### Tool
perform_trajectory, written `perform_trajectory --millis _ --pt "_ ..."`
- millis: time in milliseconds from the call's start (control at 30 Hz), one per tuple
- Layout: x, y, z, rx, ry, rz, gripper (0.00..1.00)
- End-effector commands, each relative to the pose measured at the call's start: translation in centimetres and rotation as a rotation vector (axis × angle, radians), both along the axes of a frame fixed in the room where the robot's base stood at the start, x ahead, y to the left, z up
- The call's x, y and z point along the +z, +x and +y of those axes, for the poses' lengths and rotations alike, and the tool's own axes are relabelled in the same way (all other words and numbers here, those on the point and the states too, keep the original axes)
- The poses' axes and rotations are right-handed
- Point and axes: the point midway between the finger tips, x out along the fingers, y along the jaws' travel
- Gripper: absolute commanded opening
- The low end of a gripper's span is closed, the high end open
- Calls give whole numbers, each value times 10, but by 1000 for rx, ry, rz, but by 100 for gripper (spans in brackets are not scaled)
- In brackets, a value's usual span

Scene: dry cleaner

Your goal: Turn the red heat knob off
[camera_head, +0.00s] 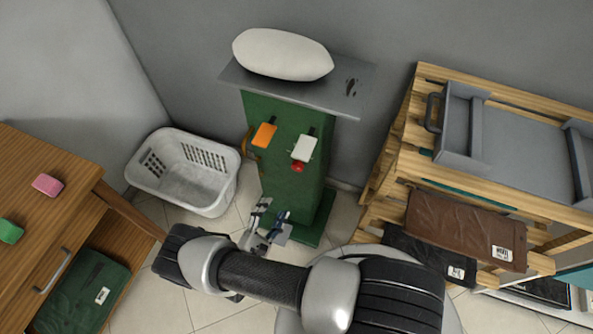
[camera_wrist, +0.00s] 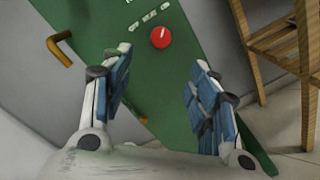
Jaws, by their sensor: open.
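The red heat knob (camera_head: 298,168) is a small round knob on the front of a green cabinet (camera_head: 290,197), below a white lever (camera_head: 304,148). In the wrist view the red knob (camera_wrist: 161,37) shows a pale line on its face, tilted slightly from upright, with small white marks left of and above it. My gripper (camera_head: 268,218) is open and empty, below and in front of the knob. In the wrist view its two blue-padded fingers (camera_wrist: 162,82) stand apart on either side of the green panel, and the knob lies beyond them, untouched.
An orange lever (camera_head: 263,135) and an orange-brown hook (camera_wrist: 59,46) are left of the knob. A white pillow (camera_head: 283,54) lies on the grey top. A white basket (camera_head: 185,172) stands left, a wooden rack (camera_head: 398,150) right, a wooden desk (camera_head: 50,170) far left.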

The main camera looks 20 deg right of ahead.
Motion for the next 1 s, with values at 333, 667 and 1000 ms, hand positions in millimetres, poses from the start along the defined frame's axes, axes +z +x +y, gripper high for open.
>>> perform_trajectory --millis 333,667,1000 --pt "-1 47 -44 -12 0 1 55" --pt "-1 101 -88 -11 0 1 55" --pt "0 129 -110 -6 0 2 55"
